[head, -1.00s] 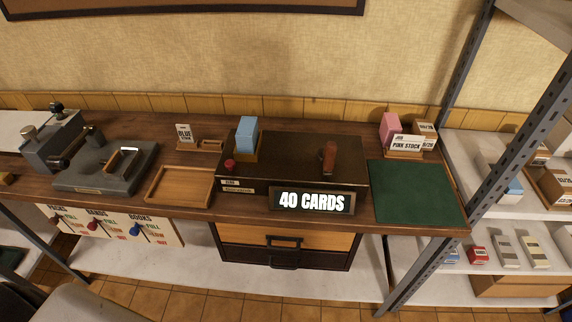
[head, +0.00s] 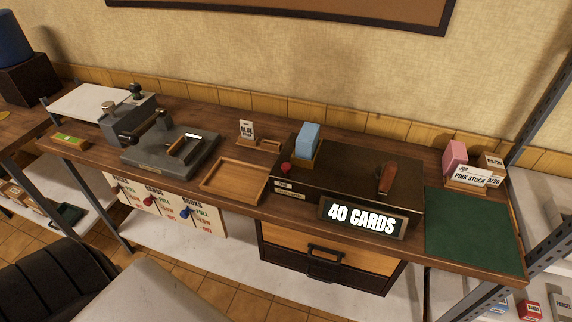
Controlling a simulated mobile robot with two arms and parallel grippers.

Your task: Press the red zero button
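The red zero button (head: 286,168) is a small red knob on the left front of a dark brown box-shaped machine (head: 345,172) on the wooden counter. A small label plate (head: 283,185) sits just below it; its print is too small to read surely. A stack of blue cards (head: 308,139) stands behind the button in a wooden holder. A brown lever handle (head: 387,178) stands on the machine's right part. A sign on the machine's front (head: 362,217) reads "40 CARDS". Neither of my grippers is in view.
A grey press (head: 165,150) and an empty wooden tray (head: 236,181) stand left of the machine. A green mat (head: 474,230) and pink stock (head: 455,155) are to its right. Drawers (head: 325,255) hang below. A dark chair (head: 50,283) and pale surface (head: 150,295) occupy the near left.

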